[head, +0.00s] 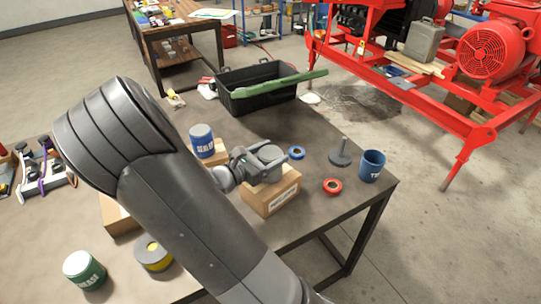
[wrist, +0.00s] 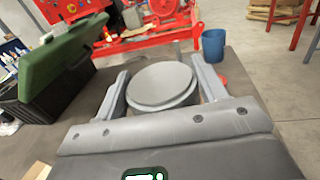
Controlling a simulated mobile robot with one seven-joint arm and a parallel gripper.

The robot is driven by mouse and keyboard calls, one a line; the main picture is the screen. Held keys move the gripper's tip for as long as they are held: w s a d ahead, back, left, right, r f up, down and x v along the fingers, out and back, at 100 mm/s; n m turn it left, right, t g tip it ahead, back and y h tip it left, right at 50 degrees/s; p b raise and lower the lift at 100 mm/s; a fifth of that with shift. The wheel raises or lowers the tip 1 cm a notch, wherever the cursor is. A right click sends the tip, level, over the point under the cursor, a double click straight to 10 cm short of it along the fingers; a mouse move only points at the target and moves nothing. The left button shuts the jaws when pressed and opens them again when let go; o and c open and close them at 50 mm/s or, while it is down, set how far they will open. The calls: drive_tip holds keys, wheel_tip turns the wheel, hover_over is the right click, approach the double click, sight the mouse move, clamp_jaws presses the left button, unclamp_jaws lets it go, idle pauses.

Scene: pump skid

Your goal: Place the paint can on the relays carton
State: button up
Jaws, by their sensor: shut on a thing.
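The paint can (head: 268,154) is a grey cylinder with a flat round lid. In the wrist view the can (wrist: 160,83) stands between my two fingers, its lid facing up. My gripper (head: 262,158) is shut on it from the left. The relays carton (head: 272,198) is a brown box with a white label, directly below the can in the head view. The can looks upright at the carton's top; I cannot tell whether it touches. My gripper hides part of the carton's top.
A blue can (head: 202,140) stands on another carton just left of my gripper. Blue tape (head: 296,153), red tape (head: 332,187), a grey stand (head: 341,153) and a blue cup (head: 371,166) are to the right.

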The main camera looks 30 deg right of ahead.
drive_tip(key=shift+f, duration=0.35)
drive_tip(key=o, duration=1.3)
drive_tip(key=shift+f, duration=0.15)
drive_tip(key=shift+c, duration=0.2)
